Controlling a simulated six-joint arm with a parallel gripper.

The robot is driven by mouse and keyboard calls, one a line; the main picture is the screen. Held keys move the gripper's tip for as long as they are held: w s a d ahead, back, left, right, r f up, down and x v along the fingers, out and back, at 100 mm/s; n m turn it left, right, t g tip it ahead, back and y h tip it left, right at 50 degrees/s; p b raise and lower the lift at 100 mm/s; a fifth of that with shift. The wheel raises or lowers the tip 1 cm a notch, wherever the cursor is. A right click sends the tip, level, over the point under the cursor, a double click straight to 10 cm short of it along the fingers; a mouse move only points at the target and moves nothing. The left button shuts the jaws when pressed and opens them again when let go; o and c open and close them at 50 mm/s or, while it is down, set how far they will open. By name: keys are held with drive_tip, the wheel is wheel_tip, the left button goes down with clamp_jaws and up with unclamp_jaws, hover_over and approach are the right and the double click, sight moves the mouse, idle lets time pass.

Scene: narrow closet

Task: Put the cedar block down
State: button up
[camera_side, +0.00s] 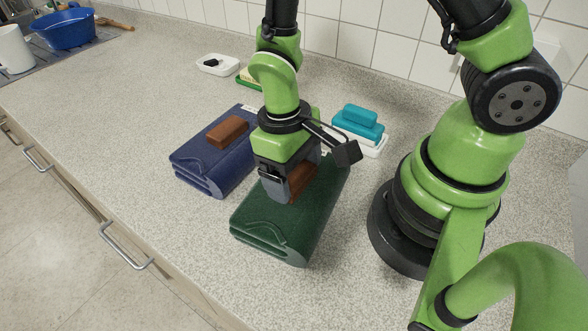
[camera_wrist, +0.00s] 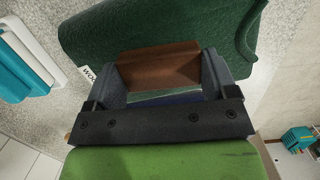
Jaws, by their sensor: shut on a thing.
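A reddish-brown block, which I take as the cedar block (camera_side: 303,181), is between the fingers of my gripper (camera_side: 290,182). My gripper is shut on it and points down over a folded dark green cloth (camera_side: 275,226). In the wrist view the block (camera_wrist: 158,68) spans between both fingers, with the green cloth (camera_wrist: 160,25) behind it. I cannot tell whether the block touches the cloth or is just above it. A second, similar brown block (camera_side: 228,131) lies on a folded dark blue cloth (camera_side: 205,165), left of the green one.
Stacked teal blocks (camera_side: 359,122) sit on a white item (camera_side: 372,147) behind the green cloth. A white dish (camera_side: 218,65) and a yellow-green item (camera_side: 248,76) lie farther back. A blue basin (camera_side: 66,31) and white mug (camera_side: 15,50) stand far left. Speckled counter (camera_side: 130,95) is clear at left.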

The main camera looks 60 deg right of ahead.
drive_tip(key=shift+f, duration=0.35)
drive_tip(key=o, duration=0.8)
wheel_tip(320, 180, up, 12)
drive_tip(key=w, duration=0.2)
wheel_tip(320, 180, up, 7)
drive_tip(key=m+t+y, duration=0.1)
drive_tip(key=m+t, duration=0.1)
drive_tip(key=t, duration=0.1)
hover_over(302, 165)
drive_tip(key=shift+s+d+r+m+t+y, duration=0.15)
drive_tip(key=shift+s+d+r+m+t, duration=0.25)
drive_tip(key=shift+s+r+t, duration=0.6)
drive_tip(key=shift+s+d+r+m+t+y, duration=0.25)
drive_tip(key=shift+s+d+r+t, duration=0.2)
drive_tip(key=shift+s+r+t, duration=0.55)
drive_tip(key=shift+s+d+r+m+t+y, duration=0.1)
drive_tip(key=shift+s+d+r+m+t, duration=0.3)
drive_tip(key=shift+s+r+t, duration=0.6)
